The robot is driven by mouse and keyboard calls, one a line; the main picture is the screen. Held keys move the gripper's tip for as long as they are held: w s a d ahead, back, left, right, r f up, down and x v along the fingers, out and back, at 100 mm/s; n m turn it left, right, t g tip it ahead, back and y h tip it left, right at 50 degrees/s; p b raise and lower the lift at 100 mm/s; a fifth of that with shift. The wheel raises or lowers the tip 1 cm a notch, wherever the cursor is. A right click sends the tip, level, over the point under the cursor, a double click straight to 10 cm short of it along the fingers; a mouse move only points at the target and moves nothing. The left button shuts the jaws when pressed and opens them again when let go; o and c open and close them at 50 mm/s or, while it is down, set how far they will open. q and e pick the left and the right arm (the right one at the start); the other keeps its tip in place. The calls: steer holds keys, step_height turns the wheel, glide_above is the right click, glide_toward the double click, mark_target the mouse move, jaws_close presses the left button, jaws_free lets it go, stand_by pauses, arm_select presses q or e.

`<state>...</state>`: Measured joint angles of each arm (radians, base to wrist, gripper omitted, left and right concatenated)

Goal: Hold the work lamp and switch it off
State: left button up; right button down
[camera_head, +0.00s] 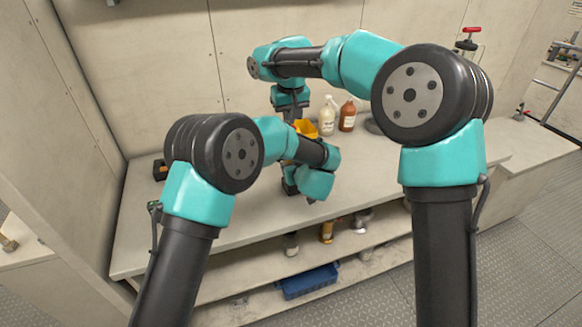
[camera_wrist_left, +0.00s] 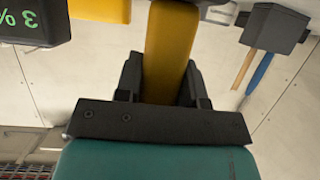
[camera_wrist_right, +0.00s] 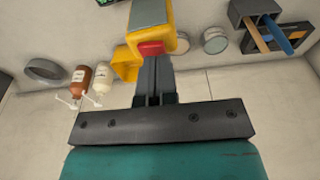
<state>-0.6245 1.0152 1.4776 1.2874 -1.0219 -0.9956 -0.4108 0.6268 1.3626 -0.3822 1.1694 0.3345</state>
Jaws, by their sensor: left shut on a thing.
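The work lamp is yellow with a grey top and a red button; in the right wrist view its body (camera_wrist_right: 163,20) and red button (camera_wrist_right: 150,48) show at the top centre. In the left wrist view its yellow body (camera_wrist_left: 168,50) stands between the fingers of my left gripper (camera_wrist_left: 162,82), which is shut on it. My right gripper (camera_wrist_right: 153,68) is shut and empty, fingertips together right at the red button; I cannot tell whether they touch it. In the head view my arms hide most of the lamp, and whether it is lit is not visible.
A yellow container (camera_head: 307,128), a white bottle (camera_head: 327,119) and a brown bottle (camera_head: 347,117) stand on the bench (camera_head: 240,212). A dark holder with tool handles (camera_wrist_right: 262,22) and a device with green digits (camera_wrist_left: 30,20) are nearby. A blue bin (camera_head: 307,282) is below.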

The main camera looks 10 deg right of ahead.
steer(key=shift+f, duration=0.7)
stand_by(0.5)
steer(key=shift+r, duration=3.55)
arm_select(q)
steer(key=o, duration=1.2)
steer(key=v, duration=1.2)
